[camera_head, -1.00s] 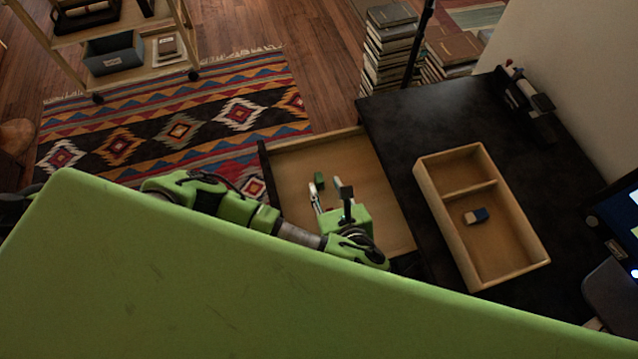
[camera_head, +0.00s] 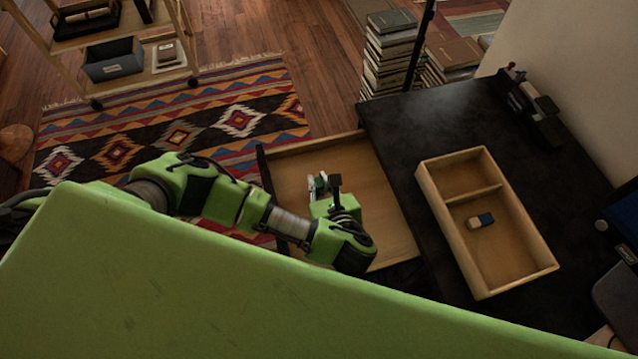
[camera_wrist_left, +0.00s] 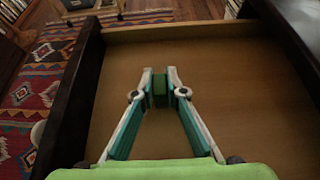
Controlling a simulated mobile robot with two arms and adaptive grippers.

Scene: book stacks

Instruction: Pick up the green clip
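The green clip (camera_wrist_left: 160,88) shows in the left wrist view between the two fingertips of my left gripper (camera_wrist_left: 159,82), with a finger against each side of it. In the head view, my left gripper (camera_head: 321,185) is inside the open drawer (camera_head: 378,205), and its fingers and wrist mostly hide the clip. The gripper is shut on the clip. I cannot tell whether the clip still touches the drawer floor. My right gripper is in neither view.
The black desk (camera_head: 400,125) adjoins the drawer on the right. Book stacks (camera_head: 390,50) stand behind the desk. A patterned rug (camera_head: 200,130) and a shelf cart (camera_head: 165,85) are at left.

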